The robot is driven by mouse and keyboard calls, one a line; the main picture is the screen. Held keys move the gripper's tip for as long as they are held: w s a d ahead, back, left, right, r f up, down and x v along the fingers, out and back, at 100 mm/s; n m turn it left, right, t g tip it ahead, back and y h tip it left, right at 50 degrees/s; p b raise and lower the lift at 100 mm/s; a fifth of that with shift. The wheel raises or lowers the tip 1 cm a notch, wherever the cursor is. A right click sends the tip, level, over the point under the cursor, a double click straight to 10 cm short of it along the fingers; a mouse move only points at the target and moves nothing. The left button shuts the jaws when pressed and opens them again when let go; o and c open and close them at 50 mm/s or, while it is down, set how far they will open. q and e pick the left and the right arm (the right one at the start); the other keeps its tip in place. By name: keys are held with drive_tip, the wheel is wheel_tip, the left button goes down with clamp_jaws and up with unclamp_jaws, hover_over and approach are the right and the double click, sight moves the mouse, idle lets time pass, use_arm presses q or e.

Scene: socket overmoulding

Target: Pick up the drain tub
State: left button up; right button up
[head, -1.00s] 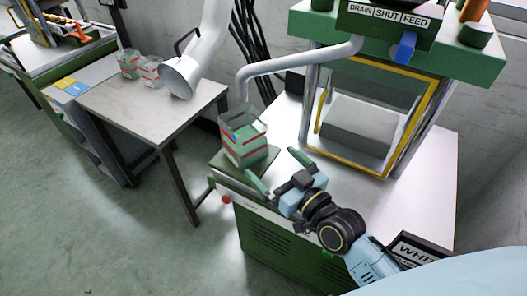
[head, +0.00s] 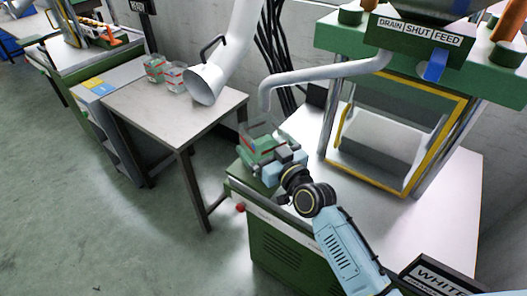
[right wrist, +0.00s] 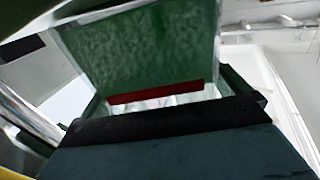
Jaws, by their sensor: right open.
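The drain tub (head: 257,136) is a clear box with red stripes and green showing through it. It stands upright on the green ledge at the press's left front, below the bent grey pipe. My right gripper (head: 262,153) is open at the tub's near side, and its body hides the lower part of the tub. In the right wrist view the tub (right wrist: 140,50) fills the upper middle, close in front of the dark gripper body, with a red stripe near its lower edge. Whether the fingers touch the tub cannot be told. My left gripper is out of view.
The grey pipe (head: 320,78) ends just above the tub. The press frame (head: 400,140) stands to the right. A table (head: 170,115) at left holds two similar clear tubs (head: 155,70) beside a wide white duct (head: 203,85). Floor is free in front of the table.

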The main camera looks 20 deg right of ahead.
drive_tip(key=shift+w+a, duration=0.1)
drive_tip(key=shift+w, duration=0.25)
drive_tip(key=shift+c, duration=0.4)
drive_tip(key=c, duration=1)
drive_tip(key=shift+r, duration=0.1)
drive_tip(key=shift+c, duration=0.6)
